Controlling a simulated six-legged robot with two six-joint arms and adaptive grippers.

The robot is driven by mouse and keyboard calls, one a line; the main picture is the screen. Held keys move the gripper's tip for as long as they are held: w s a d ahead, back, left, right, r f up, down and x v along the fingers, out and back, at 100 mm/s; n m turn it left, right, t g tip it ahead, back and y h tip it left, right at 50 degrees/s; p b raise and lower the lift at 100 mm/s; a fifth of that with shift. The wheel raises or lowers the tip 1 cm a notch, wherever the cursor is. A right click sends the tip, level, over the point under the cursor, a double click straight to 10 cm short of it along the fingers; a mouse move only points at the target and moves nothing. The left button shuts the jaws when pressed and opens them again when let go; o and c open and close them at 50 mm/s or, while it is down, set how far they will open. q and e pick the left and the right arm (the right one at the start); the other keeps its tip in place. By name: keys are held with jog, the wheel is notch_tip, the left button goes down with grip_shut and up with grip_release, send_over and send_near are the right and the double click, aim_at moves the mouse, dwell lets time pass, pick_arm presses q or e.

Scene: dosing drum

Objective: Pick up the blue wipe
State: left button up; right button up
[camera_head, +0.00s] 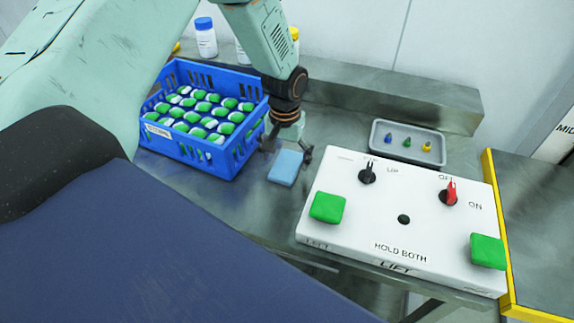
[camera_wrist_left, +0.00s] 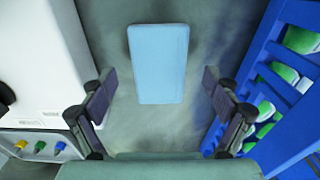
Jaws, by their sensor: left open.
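The light blue wipe (camera_head: 285,168) lies flat on the grey metal table, between the blue crate and the white control box. My left gripper (camera_head: 287,152) is above it, with its fingers spread to either side in the head view. In the left wrist view the wipe (camera_wrist_left: 158,63) lies beyond the fingertips, centred between the two open fingers of my left gripper (camera_wrist_left: 162,92). Nothing is between the fingers, and no contact with the wipe shows. My right gripper is not in either view.
A blue crate (camera_head: 205,152) of green-and-white items stands left of the wipe. A white control box (camera_head: 335,247) with green buttons and switches stands to the right. A grey tray (camera_head: 382,156) with small coloured pieces is behind it. Bottles (camera_head: 206,40) stand at the back.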

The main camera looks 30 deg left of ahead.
aim_at(285, 166)
pick_arm(q)
jog(key=shift+d+f, duration=0.15)
jog(key=shift+f, duration=0.65)
jog(key=shift+s+a+f, duration=0.15)
jog(key=shift+a+f, duration=0.05)
jog(key=shift+a, duration=0.1)
jog(key=shift+d+r, duration=0.1)
jog(key=shift+d, duration=0.3)
jog(key=c, duration=0.4)
jog(key=shift+a, duration=0.3)
jog(key=c, duration=0.5)
jog(key=shift+d, duration=0.1)
jog(key=shift+c, duration=0.2)
jog(key=shift+r, duration=0.3)
notch_tip(285, 166, up, 9)
jog(key=shift+r, duration=0.15)
